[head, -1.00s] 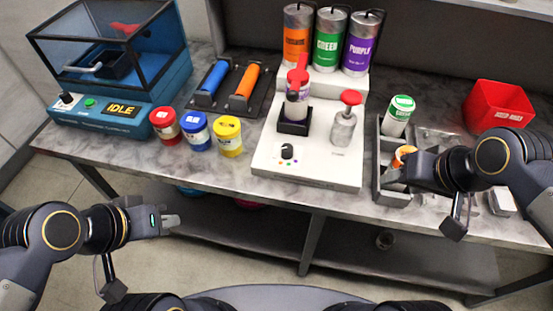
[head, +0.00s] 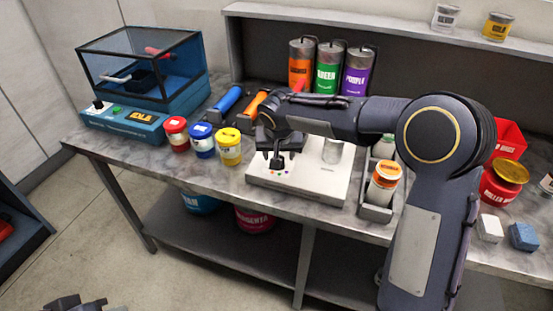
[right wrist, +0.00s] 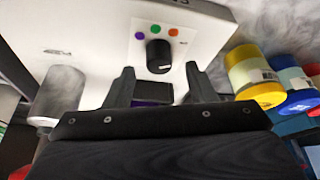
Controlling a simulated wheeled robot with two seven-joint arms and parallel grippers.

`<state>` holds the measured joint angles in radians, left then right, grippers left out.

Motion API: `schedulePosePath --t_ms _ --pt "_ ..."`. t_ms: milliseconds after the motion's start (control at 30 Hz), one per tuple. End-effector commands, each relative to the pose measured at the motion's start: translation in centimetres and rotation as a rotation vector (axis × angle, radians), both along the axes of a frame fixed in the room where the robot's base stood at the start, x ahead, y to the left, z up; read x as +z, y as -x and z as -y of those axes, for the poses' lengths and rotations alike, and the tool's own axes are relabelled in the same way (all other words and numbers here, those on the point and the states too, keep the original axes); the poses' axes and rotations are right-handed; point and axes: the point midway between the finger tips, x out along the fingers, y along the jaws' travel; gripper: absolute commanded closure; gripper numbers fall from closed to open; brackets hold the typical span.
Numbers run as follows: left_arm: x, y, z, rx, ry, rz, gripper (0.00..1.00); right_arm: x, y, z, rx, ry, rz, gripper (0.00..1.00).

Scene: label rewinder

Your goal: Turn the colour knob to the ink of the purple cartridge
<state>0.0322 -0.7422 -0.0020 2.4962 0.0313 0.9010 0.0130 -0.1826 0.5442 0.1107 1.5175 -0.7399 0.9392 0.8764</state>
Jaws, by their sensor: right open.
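The colour knob (right wrist: 159,55) is black, on the white dispenser's (head: 318,188) front panel. Green (right wrist: 155,28), purple (right wrist: 139,36) and orange (right wrist: 173,32) dots lie beside it. In the head view this gripper (head: 279,155) hangs over the panel. The purple canister (head: 356,72) stands upright behind. My left gripper (head: 80,304) barely shows at the bottom left.
Red (head: 176,134), blue (head: 202,140) and yellow (head: 229,147) jars stand left of the dispenser. An orange-labelled jar (head: 385,184) stands in the grey tray on the right. My right arm hides part of the dispenser.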

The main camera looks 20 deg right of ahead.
Motion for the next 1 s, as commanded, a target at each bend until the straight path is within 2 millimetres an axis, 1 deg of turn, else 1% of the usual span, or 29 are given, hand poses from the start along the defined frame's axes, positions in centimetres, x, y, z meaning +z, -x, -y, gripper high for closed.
schedulePosePath --t_ms 33,100,200,333,567,900,1000 --pt "0.2 0.0 0.0 0.0 0.0 0.0 1.0 -0.8 -0.2 0.1 -0.001 0.001 -0.004 0.5" --pt "0.3 0.0 0.0 0.0 0.0 0.0 1.0 -1.6 -0.6 0.2 0.001 0.001 -0.002 0.5" --pt "0.4 0.0 0.0 0.0 0.0 0.0 1.0 -2.6 -0.9 0.3 0.001 0.0 -0.003 0.5" --pt "0.5 0.0 0.0 0.0 0.0 0.0 1.0 -3.0 -1.2 0.4 0.001 0.0 0.0 0.5" --pt "0.4 0.0 0.0 0.0 0.0 0.0 1.0 -3.1 -1.2 0.4 0.001 -0.001 0.0 0.5" --pt "0.4 0.0 0.0 0.0 0.0 0.0 1.0 -3.1 -1.2 0.4 0.001 -0.001 0.0 0.94" --pt "0.4 0.0 0.0 0.0 0.0 0.0 1.0 -3.1 -1.2 0.4 0.003 -0.001 0.0 0.94"
